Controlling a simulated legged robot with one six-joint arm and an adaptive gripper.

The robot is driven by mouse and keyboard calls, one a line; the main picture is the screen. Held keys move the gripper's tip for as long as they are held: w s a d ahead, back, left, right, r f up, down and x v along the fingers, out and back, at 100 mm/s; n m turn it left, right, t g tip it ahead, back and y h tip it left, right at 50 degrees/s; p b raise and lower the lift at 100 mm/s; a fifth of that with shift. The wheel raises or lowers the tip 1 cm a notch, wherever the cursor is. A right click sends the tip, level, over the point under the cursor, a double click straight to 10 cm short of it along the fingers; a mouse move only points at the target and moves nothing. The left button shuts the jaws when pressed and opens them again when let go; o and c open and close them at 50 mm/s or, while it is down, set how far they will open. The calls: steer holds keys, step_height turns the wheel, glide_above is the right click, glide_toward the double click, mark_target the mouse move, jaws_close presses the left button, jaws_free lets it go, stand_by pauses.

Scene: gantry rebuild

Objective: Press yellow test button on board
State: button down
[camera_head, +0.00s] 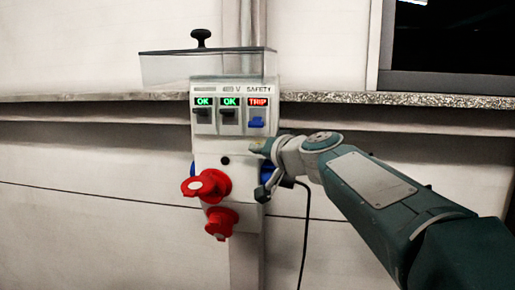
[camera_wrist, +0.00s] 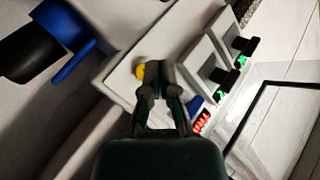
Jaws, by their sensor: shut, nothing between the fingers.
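The yellow test button (camera_wrist: 140,71) shows in the wrist view on the pale face of the board (camera_head: 211,148), at the left of my fingertips and partly hidden by one. My gripper (camera_wrist: 158,78) is shut and empty, its tips close to the button; I cannot tell whether they touch it. In the head view my gripper (camera_head: 262,148) is at the board's right side, below the blue switch (camera_head: 256,122). That blue switch sits lower than the two black switches (camera_head: 203,111) and has a red TRIP label above it. The black switches show green OK labels.
A clear cover (camera_head: 207,69) with a black knob stands raised above the board. Red plugs (camera_head: 207,186) stick out from the lower front. Blue parts and a black cable (camera_head: 306,230) are at the lower right. A stone ledge (camera_head: 350,98) runs behind.

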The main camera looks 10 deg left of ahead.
steer(key=shift+s, duration=0.2)
steer(key=s, duration=0.4)
steer(key=shift+s+a, duration=0.2)
steer(key=shift+s, duration=0.15)
stand_by(0.5)
steer(key=s+d+f+g+h, duration=0.3)
steer(key=s+d+f+h, duration=0.2)
steer(key=s+d+f, duration=0.6)
steer(key=s+d+f+g+h, duration=0.3)
steer(key=s+d+f+h, duration=0.2)
steer(key=s+d+f, duration=0.6)
steer(key=s+f, duration=0.5)
steer(key=f, duration=0.1)
steer(key=shift+d+f+m+g+h, duration=0.2)
steer(key=shift+m+g+h, duration=0.2)
